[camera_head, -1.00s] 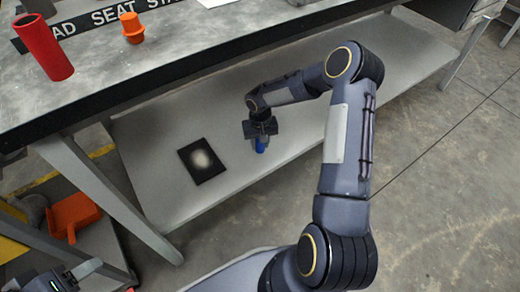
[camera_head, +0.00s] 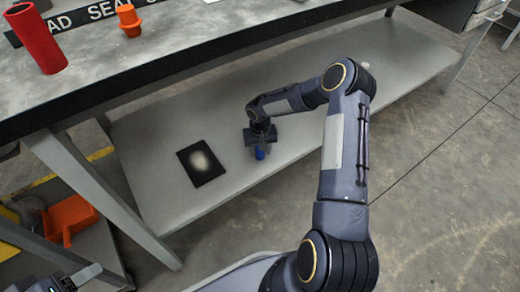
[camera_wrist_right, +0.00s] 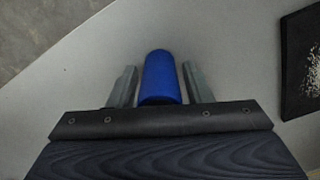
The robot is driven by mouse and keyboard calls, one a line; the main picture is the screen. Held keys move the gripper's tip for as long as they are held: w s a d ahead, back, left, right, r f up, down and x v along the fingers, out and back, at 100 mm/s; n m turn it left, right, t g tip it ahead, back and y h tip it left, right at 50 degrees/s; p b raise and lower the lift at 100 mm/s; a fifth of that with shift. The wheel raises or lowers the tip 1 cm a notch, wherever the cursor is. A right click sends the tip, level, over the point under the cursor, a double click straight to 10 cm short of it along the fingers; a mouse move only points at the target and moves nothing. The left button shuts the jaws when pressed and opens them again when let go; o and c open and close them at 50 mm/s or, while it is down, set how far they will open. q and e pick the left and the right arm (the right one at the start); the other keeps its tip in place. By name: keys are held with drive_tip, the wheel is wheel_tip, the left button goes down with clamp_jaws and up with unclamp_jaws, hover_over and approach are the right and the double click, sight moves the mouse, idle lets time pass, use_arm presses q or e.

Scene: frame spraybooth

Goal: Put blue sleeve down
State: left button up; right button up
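The blue sleeve (camera_head: 260,153) is at the lower grey shelf, right of a black square panel. In the right wrist view the blue sleeve (camera_wrist_right: 161,78) lies between the two fingers, with a narrow gap on each side. My right gripper (camera_head: 261,148) points down around it and is open; in the wrist view its fingers (camera_wrist_right: 160,85) stand apart from the sleeve. The sleeve appears to rest on the shelf, but its contact is partly hidden. Part of my left gripper (camera_head: 85,276) shows at the lower left corner; its opening cannot be made out.
The black panel (camera_head: 201,163) with a pale speckled patch lies on the shelf (camera_head: 170,205). Above it, the workbench (camera_head: 190,45) holds a red cylinder (camera_head: 37,40) and an orange part (camera_head: 129,20).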

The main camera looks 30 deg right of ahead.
drive_tip(key=shift+o, duration=0.6)
drive_tip(key=shift+r, duration=0.1)
drive_tip(key=shift+r+p, duration=0.25)
drive_tip(key=shift+p, duration=0.05)
wheel_tip(320, 180, up, 12)
drive_tip(key=p, duration=0.4)
drive_tip(key=shift+f, duration=0.15)
